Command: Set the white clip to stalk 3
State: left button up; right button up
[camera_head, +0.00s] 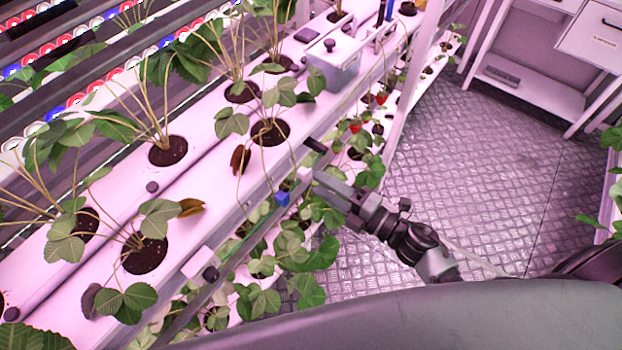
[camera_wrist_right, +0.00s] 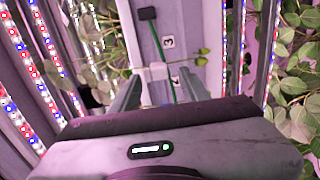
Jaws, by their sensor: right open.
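The white clip (camera_wrist_right: 158,71) shows in the wrist view on a thin green stalk (camera_wrist_right: 154,38), in front of a pale panel with a label reading 3 (camera_wrist_right: 167,42). A small white piece at my gripper in the head view (camera_head: 305,174) looks like the same clip. My right gripper (camera_wrist_right: 159,78) is open. Its fingers stand on either side of the clip in the wrist view, with gaps visible; I cannot tell its depth. In the head view the right gripper (camera_head: 303,165) is at the front edge of the planting rack. My left gripper is not in view.
A blue clip (camera_head: 282,198) sits on the rack's front rail near my gripper. Strawberry plants stand in the white gutter (camera_head: 205,215), with leaves hanging below. A lidded grey box (camera_head: 335,68) stands further along. The metal floor (camera_head: 465,185) at right is clear.

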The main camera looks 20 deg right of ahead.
jog(key=v, duration=0.2)
jog(key=shift+s+d, duration=0.2)
jog(key=shift+s, duration=0.1)
jog(key=d+f+m+h+b, duration=0.1)
jog(key=d+f+m+h, duration=0.25)
jog(key=f, duration=0.45)
jog(key=d+f+m+h, duration=0.25)
jog(key=f+m, duration=0.25)
jog(key=f, duration=0.4)
jog(key=s+d+f+m+g+h+b, duration=0.15)
jog(key=s+f+m, duration=0.25)
jog(key=f, duration=0.4)
jog(key=s+d+f+m+g+h, duration=0.2)
jog(key=s+f+m+g, duration=0.15)
jog(key=f, duration=0.55)
jog(key=s+f+m+g, duration=0.2)
jog(key=s+f, duration=0.3)
jog(key=s, duration=0.4)
jog(key=s+a+f+m+g+h, duration=0.1)
jog(key=s+f+m+g, duration=0.1)
jog(key=s+f, duration=0.3)
jog(key=s+f+m+g, duration=0.3)
jog(key=s+f, duration=0.3)
jog(key=s, duration=0.7)
jog(key=shift+a+g, duration=0.4)
jog(key=shift+g, duration=0.2)
jog(key=shift+h, duration=0.25)
